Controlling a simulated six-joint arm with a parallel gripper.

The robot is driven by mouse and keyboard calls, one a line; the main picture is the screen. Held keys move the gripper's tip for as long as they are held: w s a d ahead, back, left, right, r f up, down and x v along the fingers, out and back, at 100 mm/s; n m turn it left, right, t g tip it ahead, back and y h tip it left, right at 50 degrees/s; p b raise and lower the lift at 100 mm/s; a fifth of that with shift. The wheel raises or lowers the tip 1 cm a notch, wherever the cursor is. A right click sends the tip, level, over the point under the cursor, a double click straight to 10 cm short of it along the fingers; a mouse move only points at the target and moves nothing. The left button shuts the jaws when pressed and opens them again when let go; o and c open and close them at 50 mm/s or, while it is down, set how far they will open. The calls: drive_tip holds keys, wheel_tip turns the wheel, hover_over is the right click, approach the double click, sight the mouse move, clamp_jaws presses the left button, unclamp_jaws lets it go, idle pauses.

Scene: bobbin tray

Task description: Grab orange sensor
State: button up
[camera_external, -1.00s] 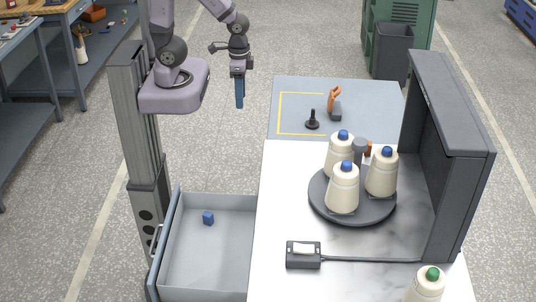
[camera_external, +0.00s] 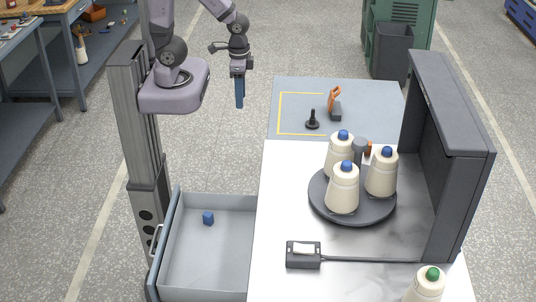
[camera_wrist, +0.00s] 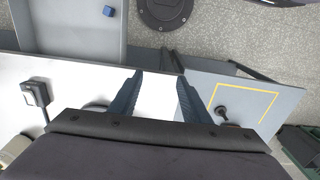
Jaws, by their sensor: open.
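A second orange thing, a clamp-like piece on a dark base (camera_external: 334,102), stands on the blue-grey mat (camera_external: 374,92). My gripper (camera_external: 239,104) points down, high and left of both, touching nothing. In the wrist view my gripper (camera_wrist: 158,82) is open, its two dark fingers apart with nothing between them.
Three white bobbins with blue caps stand on a dark turntable (camera_external: 350,212). A black knob (camera_external: 312,122) stands on the mat. A dark upright panel (camera_external: 465,170) borders the right. An open drawer (camera_external: 205,262) holds a blue cube (camera_external: 208,218). A switch box (camera_external: 303,256) sits in front.

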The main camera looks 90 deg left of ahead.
drive_tip(key=shift+o, duration=0.5)
drive_tip(key=shift+w, duration=0.1)
drive_tip(key=w+a+f+t+b, duration=0.1)
drive_tip(key=w+f+t+b, duration=0.3)
drive_tip(key=w, duration=0.8)
drive_tip(key=w+a+f+t+b, duration=0.2)
drive_tip(key=w+f+t+b, duration=0.2)
drive_tip(key=w+f, duration=0.4)
drive_tip(key=w+a+f+t+b, duration=0.2)
drive_tip(key=w+f+t+b, duration=0.2)
drive_tip(key=w, duration=1.3)
drive_tip(key=shift+w+f+m+t+h+b, duration=0.2)
drive_tip(key=shift+f+b, duration=0.35)
drive_tip(key=shift+f, duration=0.2)
drive_tip(key=shift+w+f+m+t+h+b, duration=0.1)
drive_tip(key=shift+f+m+h+b, duration=0.1)
drive_tip(key=shift+f+b, duration=0.45)
drive_tip(key=shift+w+d+f+t, duration=0.1)
drive_tip(key=shift+w+f+t, duration=0.15)
drive_tip(key=shift+w+t, duration=0.2)
drive_tip(key=shift+w+r, duration=0.1)
drive_tip(key=shift+w, duration=0.05)
drive_tip(key=shift+w+d, duration=0.1)
drive_tip(key=shift+w, duration=0.35)
drive_tip(key=shift+w+f+p, duration=0.35)
drive_tip(key=shift+w+f, duration=0.05)
drive_tip(key=shift+w, duration=0.05)
drive_tip(key=shift+w, duration=0.1)
drive_tip(key=shift+p+x, duration=1.15)
drive_tip(key=shift+x, duration=1.35)
